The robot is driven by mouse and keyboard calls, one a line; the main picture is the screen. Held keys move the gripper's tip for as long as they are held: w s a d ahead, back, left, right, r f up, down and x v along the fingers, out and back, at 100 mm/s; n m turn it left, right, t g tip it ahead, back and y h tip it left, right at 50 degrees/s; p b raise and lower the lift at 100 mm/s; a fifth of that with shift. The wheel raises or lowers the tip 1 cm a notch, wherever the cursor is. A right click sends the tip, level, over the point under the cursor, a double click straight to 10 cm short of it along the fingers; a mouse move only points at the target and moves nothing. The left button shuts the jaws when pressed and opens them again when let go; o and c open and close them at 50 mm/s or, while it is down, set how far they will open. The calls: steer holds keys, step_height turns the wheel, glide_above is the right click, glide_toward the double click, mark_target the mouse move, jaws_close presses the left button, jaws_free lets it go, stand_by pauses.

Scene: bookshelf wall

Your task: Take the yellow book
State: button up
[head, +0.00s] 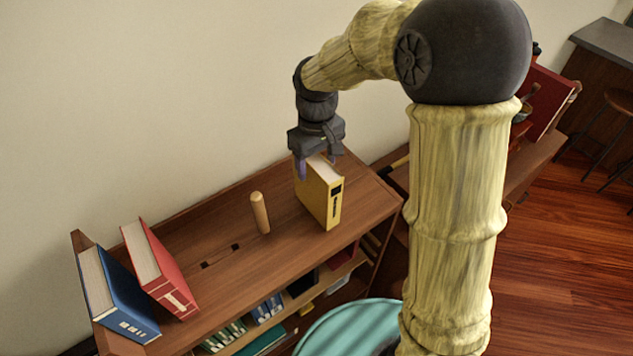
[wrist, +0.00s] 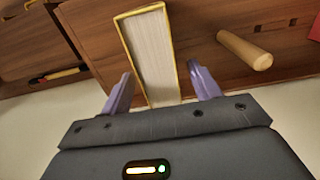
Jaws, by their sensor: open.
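The yellow book (head: 325,199) stands upright on the top of the wooden bookshelf, near its right end. My gripper (head: 317,169) is over the upper back part of the book, pointing down. In the wrist view the yellow book (wrist: 151,52) shows its page edges from above, between the two purple fingers of my gripper (wrist: 160,92). The fingers are apart, with a visible gap to the book on each side. The gap on the right looks a little wider near the fingertip. The lower parts of the book are hidden in the wrist view.
A wooden peg (head: 260,213) stands left of the yellow book and also shows in the wrist view (wrist: 245,50). A red book (head: 160,270) and a blue book (head: 119,300) lean at the left end of the shelf top (head: 225,277). The wall is close behind.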

step_height(320, 180, down, 2)
stand_by(0.5)
jaws_close()
steer(key=shift+r, duration=0.1)
